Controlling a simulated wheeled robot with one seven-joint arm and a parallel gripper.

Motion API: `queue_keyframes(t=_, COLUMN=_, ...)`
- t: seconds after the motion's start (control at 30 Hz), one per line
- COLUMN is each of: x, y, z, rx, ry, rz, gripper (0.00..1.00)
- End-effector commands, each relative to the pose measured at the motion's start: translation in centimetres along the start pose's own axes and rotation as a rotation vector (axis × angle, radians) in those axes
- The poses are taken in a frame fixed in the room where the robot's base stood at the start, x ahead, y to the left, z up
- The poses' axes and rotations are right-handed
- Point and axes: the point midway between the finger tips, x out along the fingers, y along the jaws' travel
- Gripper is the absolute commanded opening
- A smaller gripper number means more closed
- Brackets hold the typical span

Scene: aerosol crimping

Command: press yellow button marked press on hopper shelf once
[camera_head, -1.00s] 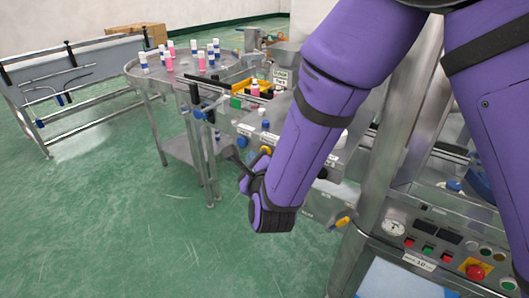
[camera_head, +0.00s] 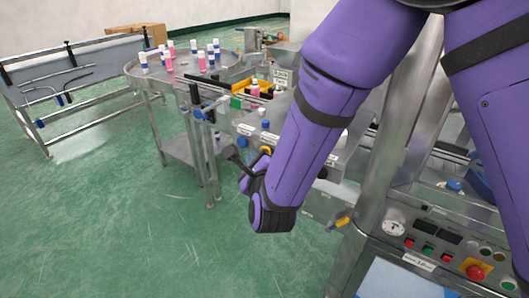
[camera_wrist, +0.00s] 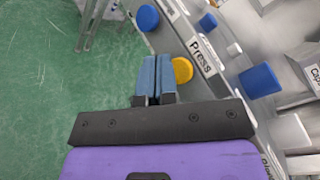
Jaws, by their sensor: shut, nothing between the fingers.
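The yellow button (camera_wrist: 182,70) sits on the front face of the metal shelf, next to a white label reading "Press" (camera_wrist: 201,56) in the wrist view. In the head view the yellow button (camera_head: 266,150) is partly hidden by my arm. My gripper (camera_wrist: 156,62) is shut and empty, its blue-grey fingertips just left of the button in the wrist view. A small gap or contact between fingertips and button cannot be told. In the head view my gripper (camera_head: 237,162) is low in front of the shelf's face.
A blue knob (camera_wrist: 147,18) is on the same face beyond the yellow button. A blue cap (camera_wrist: 260,81) stands on the shelf. A round table (camera_head: 135,67) with several pink and white bottles stands behind.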

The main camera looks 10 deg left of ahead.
Motion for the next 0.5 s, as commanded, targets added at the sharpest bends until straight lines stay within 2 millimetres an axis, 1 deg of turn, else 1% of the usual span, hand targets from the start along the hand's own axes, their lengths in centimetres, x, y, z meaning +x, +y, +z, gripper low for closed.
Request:
queue_keyframes(t=0.3, x=0.58, y=-0.46, z=-0.43, rx=0.0, ry=0.0, rz=-0.001, gripper=0.0)
queue_keyframes(t=0.5, x=0.58, y=-0.45, z=-0.41, rx=0.0, ry=0.0, rz=0.0, gripper=0.0)
